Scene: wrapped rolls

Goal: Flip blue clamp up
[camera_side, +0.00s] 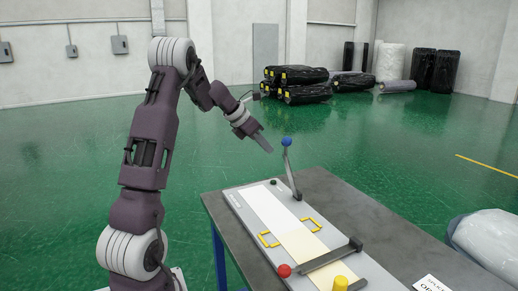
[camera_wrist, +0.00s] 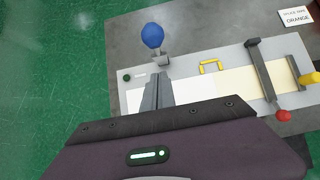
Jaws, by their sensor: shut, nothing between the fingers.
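The blue clamp is a grey lever topped by a blue ball (camera_side: 286,142). In the side view its lever (camera_side: 291,172) stands up, slightly tilted, at the far end of the grey board. In the wrist view the blue ball (camera_wrist: 152,35) shows just beyond my fingers, with part of the lever below it. My gripper (camera_side: 269,149) is shut and empty, pointing down and to the right, a little left of the blue ball in the side view. In the wrist view my gripper (camera_wrist: 160,79) appears below the ball; I cannot tell the exact gap.
A second clamp with a red ball (camera_side: 284,271) lies low across the light strip (camera_side: 285,222) at the near end. A yellow knob (camera_side: 340,284) and yellow brackets (camera_side: 269,239) are on the board. A label card (camera_wrist: 297,18) lies on the dark table. Wrapped rolls (camera_side: 305,93) are far behind.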

